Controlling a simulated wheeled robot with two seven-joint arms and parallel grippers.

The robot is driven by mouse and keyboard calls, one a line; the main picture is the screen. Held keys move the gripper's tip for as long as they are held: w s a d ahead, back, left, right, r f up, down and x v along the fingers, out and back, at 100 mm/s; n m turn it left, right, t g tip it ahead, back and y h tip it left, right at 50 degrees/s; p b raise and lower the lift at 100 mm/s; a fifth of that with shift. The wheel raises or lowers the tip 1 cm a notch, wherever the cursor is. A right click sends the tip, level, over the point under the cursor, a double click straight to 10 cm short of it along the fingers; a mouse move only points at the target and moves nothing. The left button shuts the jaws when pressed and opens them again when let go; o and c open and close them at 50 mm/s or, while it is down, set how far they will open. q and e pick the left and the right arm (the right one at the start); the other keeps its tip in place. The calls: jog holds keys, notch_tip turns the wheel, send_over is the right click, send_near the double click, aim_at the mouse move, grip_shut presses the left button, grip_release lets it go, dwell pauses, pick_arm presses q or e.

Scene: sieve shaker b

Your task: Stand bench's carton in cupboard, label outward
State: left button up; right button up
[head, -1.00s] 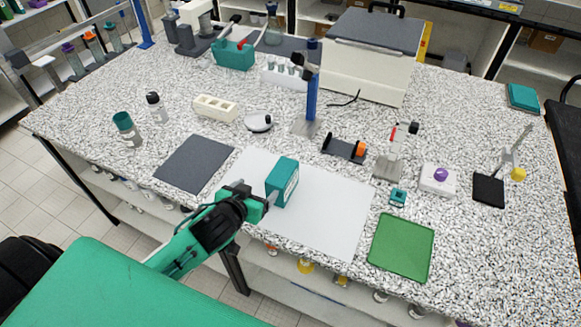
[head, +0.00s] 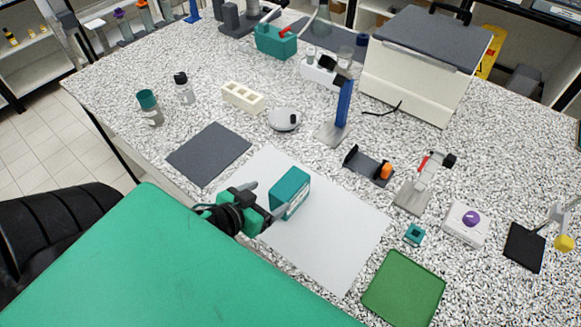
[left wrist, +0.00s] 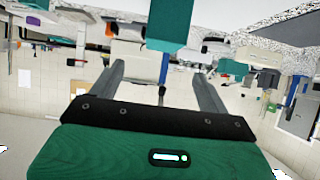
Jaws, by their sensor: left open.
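The teal carton (head: 289,190) stands upright on the white sheet (head: 322,240) on the bench. A pale label strip shows low on its side facing right in the head view. My left gripper (head: 267,200) is open on the near left side of the carton, with its fingers pointing at it. In the left wrist view the carton (left wrist: 168,22) is at the top centre, beyond the two spread fingers (left wrist: 158,72), with nothing between them. I cannot tell the exact gap. My right gripper is not in view. I cannot make out the cupboard.
A dark grey mat (head: 208,154) lies left of the sheet, and a green tray (head: 403,289) lies to its right. A black holder (head: 368,166), a small stand (head: 412,198) and a blue post (head: 342,105) stand behind. A large cream box (head: 415,85) is at the back.

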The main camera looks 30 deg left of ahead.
aim_at(288, 185)
pick_arm(q)
jog(key=b+x, duration=0.1)
jog(key=x, duration=0.2)
jog(key=shift+w+f, duration=0.2)
jog(key=shift+w, duration=0.35)
jog(key=shift+p+x, duration=0.35)
jog(key=shift+x, duration=0.75)
jog(key=shift+w+f+p, duration=0.3)
jog(key=shift+w+p, duration=0.2)
jog(key=shift+w, duration=0.05)
jog(key=p+x, duration=0.1)
jog(key=x, duration=0.2)
jog(key=shift+a+f, duration=0.15)
jog(key=shift+f, duration=0.05)
jog(key=shift+w+f, duration=0.25)
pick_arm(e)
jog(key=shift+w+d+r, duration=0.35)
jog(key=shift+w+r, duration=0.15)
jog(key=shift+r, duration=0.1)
